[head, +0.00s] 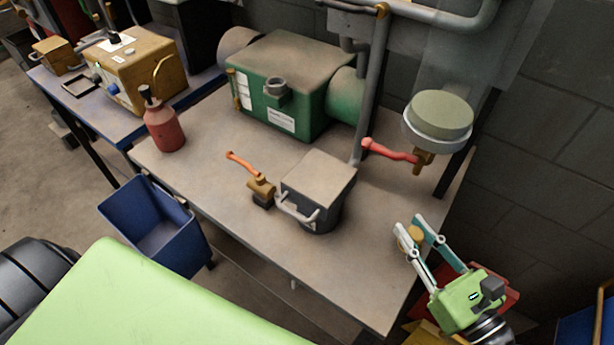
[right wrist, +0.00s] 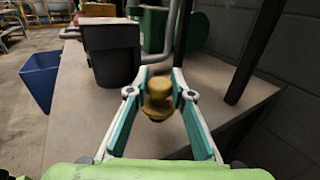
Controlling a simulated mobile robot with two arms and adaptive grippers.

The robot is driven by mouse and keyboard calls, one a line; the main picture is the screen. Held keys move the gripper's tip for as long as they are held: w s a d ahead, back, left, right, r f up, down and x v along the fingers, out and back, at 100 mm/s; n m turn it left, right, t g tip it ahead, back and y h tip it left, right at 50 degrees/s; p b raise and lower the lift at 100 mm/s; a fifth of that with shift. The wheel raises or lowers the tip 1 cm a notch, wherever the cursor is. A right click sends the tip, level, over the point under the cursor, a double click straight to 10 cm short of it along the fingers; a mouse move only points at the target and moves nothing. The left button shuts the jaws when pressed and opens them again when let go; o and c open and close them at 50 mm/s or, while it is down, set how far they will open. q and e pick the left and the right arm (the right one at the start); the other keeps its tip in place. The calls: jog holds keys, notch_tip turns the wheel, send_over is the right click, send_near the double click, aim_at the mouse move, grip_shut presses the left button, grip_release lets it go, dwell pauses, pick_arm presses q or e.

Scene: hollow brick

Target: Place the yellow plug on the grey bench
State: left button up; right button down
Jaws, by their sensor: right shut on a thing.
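The yellow plug (head: 413,236) is between the fingers of my right gripper (head: 418,232), at the right end of the grey bench (head: 350,262). My right gripper is shut on it. In the right wrist view, the yellow plug (right wrist: 158,98) shows between the two fingertips, over the bench top (right wrist: 90,120). I cannot tell whether its underside touches the bench. My left gripper is not in view.
A dark grey box with a pale lid (head: 318,190) and a small brass valve with an orange handle (head: 261,189) stand mid-bench. A green machine (head: 290,85) and red bottle (head: 162,125) are behind. A blue bin (head: 155,225) stands at the front left. The bench's front right is clear.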

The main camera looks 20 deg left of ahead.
jog(key=shift+w+a+r, duration=0.1)
jog(key=shift+w+a, duration=0.05)
jog(key=p+x, duration=0.1)
jog(key=x, duration=0.2)
jog(key=p+x, duration=0.1)
jog(key=x, duration=0.1)
jog(key=shift+w+a+r, duration=0.2)
jog(key=shift+a+r, duration=0.05)
jog(key=shift+a, duration=0.05)
jog(key=x, duration=0.3)
jog(key=p+x, duration=0.1)
jog(key=x, duration=0.7)
jog(key=shift+w+a+f, duration=0.1)
jog(key=shift+w+f, duration=0.05)
jog(key=shift+f, duration=0.15)
jog(key=shift+w+a, duration=0.15)
jog(key=shift+a, duration=0.05)
jog(key=shift+f+b, duration=0.95)
jog(key=shift+f, duration=0.85)
jog(key=shift+f, duration=0.15)
jog(key=c, duration=2.1)
grip_release()
